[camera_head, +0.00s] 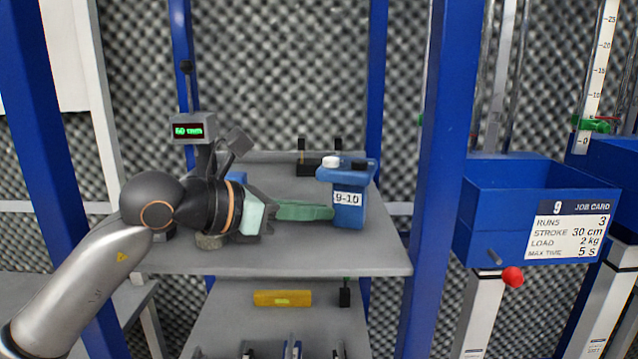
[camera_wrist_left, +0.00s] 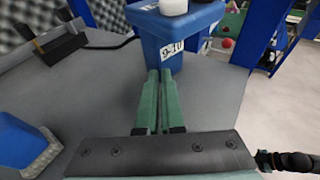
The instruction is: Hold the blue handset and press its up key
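My left gripper (camera_head: 331,212) reaches in from the left over the grey shelf. Its two green fingers lie together, with nothing seen between them; they also show in the left wrist view (camera_wrist_left: 160,76). Their tips point at a blue box (camera_head: 349,206) labelled 9-10, which also stands ahead in the left wrist view (camera_wrist_left: 176,50). A white and a black round piece sit on its top. A smaller blue object (camera_wrist_left: 18,140) with a grey textured base lies left of the fingers; I cannot tell whether it is the handset. No up key is readable. My right gripper is not seen.
A small green-lit display (camera_head: 188,130) stands at the shelf's back left. A black holder (camera_head: 318,167) with two posts is at the back. Blue posts (camera_head: 440,180) flank the shelf (camera_head: 300,262). A blue job-card bin (camera_head: 490,225) stands right. A yellow object (camera_head: 283,298) lies below.

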